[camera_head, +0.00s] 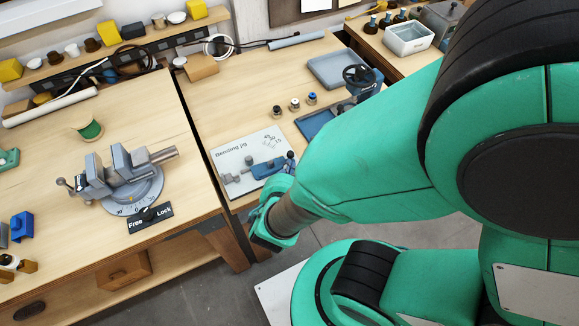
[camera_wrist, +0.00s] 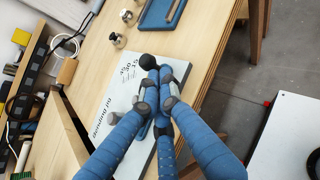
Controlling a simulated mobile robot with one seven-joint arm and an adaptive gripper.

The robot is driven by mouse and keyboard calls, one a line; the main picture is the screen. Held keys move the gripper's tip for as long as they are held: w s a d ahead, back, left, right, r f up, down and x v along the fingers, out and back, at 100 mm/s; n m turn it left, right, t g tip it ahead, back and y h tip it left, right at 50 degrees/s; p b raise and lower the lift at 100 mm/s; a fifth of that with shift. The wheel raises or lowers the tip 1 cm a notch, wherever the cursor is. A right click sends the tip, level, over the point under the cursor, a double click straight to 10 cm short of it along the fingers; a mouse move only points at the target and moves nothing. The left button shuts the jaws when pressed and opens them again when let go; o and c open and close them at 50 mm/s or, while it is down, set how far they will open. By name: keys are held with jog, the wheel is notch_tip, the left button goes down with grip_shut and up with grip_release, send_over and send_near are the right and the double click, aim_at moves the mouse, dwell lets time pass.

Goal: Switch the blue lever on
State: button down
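The bending jig is a white plate (camera_head: 230,157) with a grey and blue mechanism, lying at the front of the right bench. A dark ball knob (camera_head: 290,155) stands at the mechanism's right end; it also shows in the wrist view (camera_wrist: 147,62). I take it for the blue lever's end, but most of the lever's shaft is hidden. In the wrist view my gripper (camera_wrist: 158,77) reaches over the jig, its blue fingers converging with their tips close together right by the knob. Whether they touch or clasp the lever is unclear. In the head view my wrist largely hides the gripper.
A grey vise (camera_head: 125,175) with a Free/Lock label stands on the left bench. Several small cylinders (camera_head: 294,104), a grey tray (camera_head: 335,68) and a blue tray (camera_head: 315,122) lie behind the jig. A gap separates the two benches.

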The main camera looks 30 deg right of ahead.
aim_at(291, 158)
jog(key=shift+w+d, duration=0.4)
jog(key=shift+w, duration=0.05)
dwell(0.6)
jog(key=shift+w+d+f+b, duration=0.1)
jog(key=shift+w+d+b, duration=0.45)
jog(key=shift+w+b, duration=0.3)
jog(key=w, duration=0.2)
jog(key=w+b, duration=0.1)
jog(key=w+d+b, duration=0.1)
jog(key=w, duration=0.1)
jog(key=shift+w, duration=0.3)
jog(key=shift+w+a+b, duration=0.15)
jog(key=shift+w+b, duration=0.1)
jog(key=shift+w, duration=0.55)
jog(key=shift+w+a+b, duration=0.1)
jog(key=shift+w+b, duration=0.1)
jog(key=shift+w, duration=0.55)
jog(key=shift+s, duration=0.1)
jog(key=shift+s+d, duration=0.15)
jog(key=shift+s, duration=0.65)
jog(key=s+d+r+p, duration=0.2)
jog(key=s+r, duration=0.3)
jog(key=s, duration=0.5)
jog(key=shift+s+d+p, duration=0.15)
jog(key=shift+s+p, duration=0.15)
jog(key=shift+p, duration=0.5)
jog(key=shift+r, duration=0.1)
